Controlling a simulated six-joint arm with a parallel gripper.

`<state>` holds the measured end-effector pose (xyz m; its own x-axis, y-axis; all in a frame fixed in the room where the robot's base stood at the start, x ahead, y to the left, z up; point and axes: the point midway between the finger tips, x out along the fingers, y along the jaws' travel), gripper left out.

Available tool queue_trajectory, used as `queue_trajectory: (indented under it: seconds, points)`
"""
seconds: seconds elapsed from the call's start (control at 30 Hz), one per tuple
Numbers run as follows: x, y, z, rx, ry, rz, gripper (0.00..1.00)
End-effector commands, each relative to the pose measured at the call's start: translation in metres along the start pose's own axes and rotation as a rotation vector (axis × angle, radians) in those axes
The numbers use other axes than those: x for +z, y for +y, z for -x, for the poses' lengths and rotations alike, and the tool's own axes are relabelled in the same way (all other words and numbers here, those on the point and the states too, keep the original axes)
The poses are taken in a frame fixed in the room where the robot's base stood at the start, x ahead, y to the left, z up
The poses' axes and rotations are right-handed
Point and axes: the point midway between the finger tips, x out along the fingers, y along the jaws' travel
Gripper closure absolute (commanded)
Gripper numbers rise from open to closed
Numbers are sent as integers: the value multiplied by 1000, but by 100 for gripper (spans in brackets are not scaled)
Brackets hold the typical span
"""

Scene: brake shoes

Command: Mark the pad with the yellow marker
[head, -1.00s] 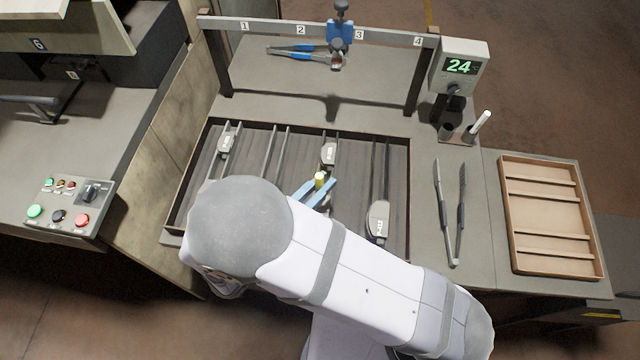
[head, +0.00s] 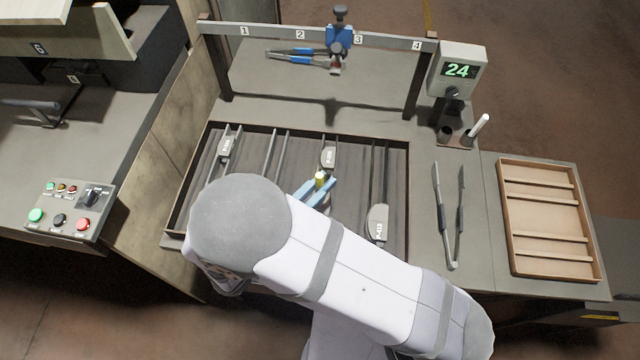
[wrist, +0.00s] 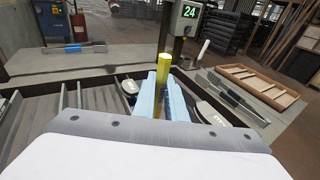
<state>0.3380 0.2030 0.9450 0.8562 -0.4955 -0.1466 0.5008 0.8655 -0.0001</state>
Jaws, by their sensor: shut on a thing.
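The yellow marker (wrist: 163,72) stands upright between the blue fingers of my gripper (wrist: 162,98) in the wrist view. In the head view its yellow end (head: 320,179) shows at my gripper (head: 318,190), over the slotted tray (head: 255,165). Its lower tip is hidden. Several grey pads with pale printed labels lie in the tray: one at the upper left (head: 226,147), one just beyond my gripper (head: 328,157), and one to its right (head: 378,223). My arm covers the tray's front left part. I cannot tell whether the marker touches a pad.
A rail (head: 270,32) with numbered positions and a blue clamp (head: 340,36) spans the back. A display (head: 459,70) reads 24. A holder with a white marker (head: 479,125), tongs (head: 450,225) and an empty wooden tray (head: 548,190) lie right. A button panel (head: 66,207) is left.

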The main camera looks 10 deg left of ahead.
Motion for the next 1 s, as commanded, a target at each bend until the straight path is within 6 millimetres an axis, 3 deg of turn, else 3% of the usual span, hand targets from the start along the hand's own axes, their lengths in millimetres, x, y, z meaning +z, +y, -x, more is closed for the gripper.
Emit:
queue_trajectory:
  seconds: [0.77,1.0]
  points:
    - [0,3,-4,0,1,0,100]
    - [9,3,-3,0,1,0,100]
